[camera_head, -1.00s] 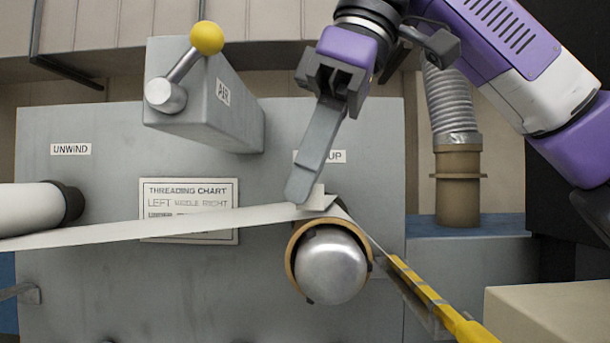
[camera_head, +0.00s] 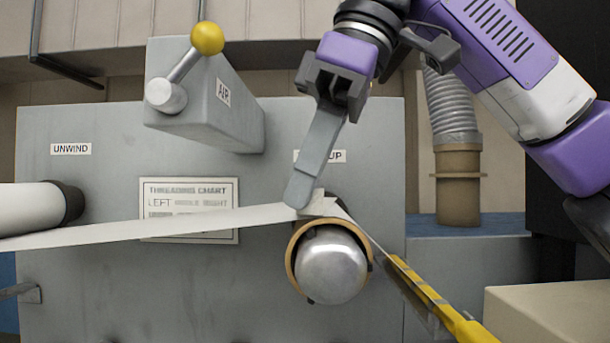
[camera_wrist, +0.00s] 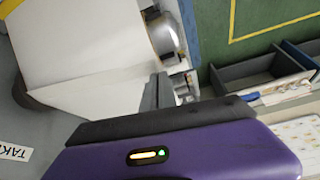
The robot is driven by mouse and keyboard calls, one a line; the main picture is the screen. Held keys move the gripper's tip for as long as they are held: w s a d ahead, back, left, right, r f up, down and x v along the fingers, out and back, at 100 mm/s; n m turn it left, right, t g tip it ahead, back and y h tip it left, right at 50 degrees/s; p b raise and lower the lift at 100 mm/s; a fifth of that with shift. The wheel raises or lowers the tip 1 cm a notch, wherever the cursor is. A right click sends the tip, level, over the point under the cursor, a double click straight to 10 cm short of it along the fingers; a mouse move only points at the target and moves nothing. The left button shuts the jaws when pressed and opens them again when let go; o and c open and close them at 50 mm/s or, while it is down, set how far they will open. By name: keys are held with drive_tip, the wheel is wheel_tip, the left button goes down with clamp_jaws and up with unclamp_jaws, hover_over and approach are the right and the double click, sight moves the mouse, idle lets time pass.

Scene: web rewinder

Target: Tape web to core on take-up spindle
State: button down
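The white web (camera_head: 150,226) runs from the unwind roll (camera_head: 28,209) at the left to the top of the brown core (camera_head: 294,262) on the silver take-up spindle (camera_head: 331,267). Its end passes over the core and slopes down to the right. My gripper (camera_head: 298,196) points down at the web on the core's upper left, with its fingertips at or very near it. A small white piece (camera_head: 319,206), perhaps tape, lies beside the fingertips on top of the core. In the wrist view, my gripper (camera_wrist: 157,92) shows narrow dark fingers close together; any gap or held piece is unclear.
A yellow-edged bar or tool (camera_head: 425,296) slopes down right from the core. The grey AIR box (camera_head: 215,105) with its yellow-knobbed lever stands out at upper left. A beige box (camera_head: 550,315) is at lower right. The wrist view shows an open compartmented tray (camera_wrist: 250,75).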

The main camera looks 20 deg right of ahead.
drive_tip(key=c, duration=1.6)
unclamp_jaws()
drive_tip(key=p+v, duration=0.1)
drive_tip(key=v, duration=0.6)
drive_tip(key=shift+r, duration=0.4)
